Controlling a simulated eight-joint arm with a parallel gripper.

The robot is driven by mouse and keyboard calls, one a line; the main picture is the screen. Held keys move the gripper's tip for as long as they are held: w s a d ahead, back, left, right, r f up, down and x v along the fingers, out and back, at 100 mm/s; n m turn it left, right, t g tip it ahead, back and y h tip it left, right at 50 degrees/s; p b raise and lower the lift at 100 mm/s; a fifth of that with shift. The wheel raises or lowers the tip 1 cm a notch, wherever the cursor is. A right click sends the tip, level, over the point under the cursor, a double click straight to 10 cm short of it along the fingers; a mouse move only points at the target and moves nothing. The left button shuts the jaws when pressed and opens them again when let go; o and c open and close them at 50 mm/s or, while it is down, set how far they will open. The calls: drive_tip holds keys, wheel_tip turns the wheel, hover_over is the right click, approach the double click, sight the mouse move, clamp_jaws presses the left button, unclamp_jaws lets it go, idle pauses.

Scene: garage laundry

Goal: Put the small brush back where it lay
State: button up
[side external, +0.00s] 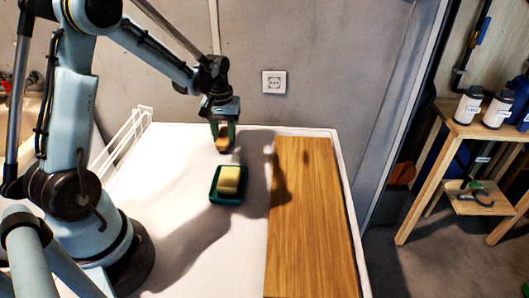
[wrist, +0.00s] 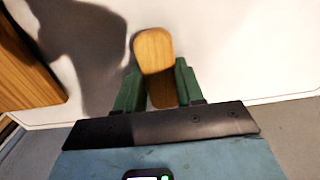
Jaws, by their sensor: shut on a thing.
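The small brush (side external: 223,144) has a light wooden back with a darker lower part in the side view. In the wrist view the brush (wrist: 154,52) shows as a rounded wooden block. My gripper (side external: 223,131) points down with its green fingers shut on the brush. In the wrist view my gripper (wrist: 158,78) has one finger on each side of it. The brush is over the back part of the white top (side external: 180,215); whether it touches the surface I cannot tell.
A dark green dish (side external: 228,199) with a yellow sponge (side external: 229,178) sits just in front of the brush. A wooden board (side external: 308,215) lies along the right side. A white wire rack (side external: 122,142) stands at the left edge. The white top is clear left of the dish.

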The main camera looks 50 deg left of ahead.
sight(224, 135)
drive_tip(key=shift+f, duration=0.1)
drive_tip(key=o, duration=1.1)
wheel_tip(224, 135, up, 12)
drive_tip(key=s+d+m+t, duration=0.3)
drive_tip(key=s+d+m, duration=0.1)
drive_tip(key=d, duration=0.4)
drive_tip(key=s+d+m+t, duration=0.4)
drive_tip(key=d+m, duration=0.1)
drive_tip(key=d, duration=0.3)
drive_tip(key=shift+s+d+r, duration=0.15)
drive_tip(key=shift+s+r, duration=0.05)
drive_tip(key=shift+r, duration=0.2)
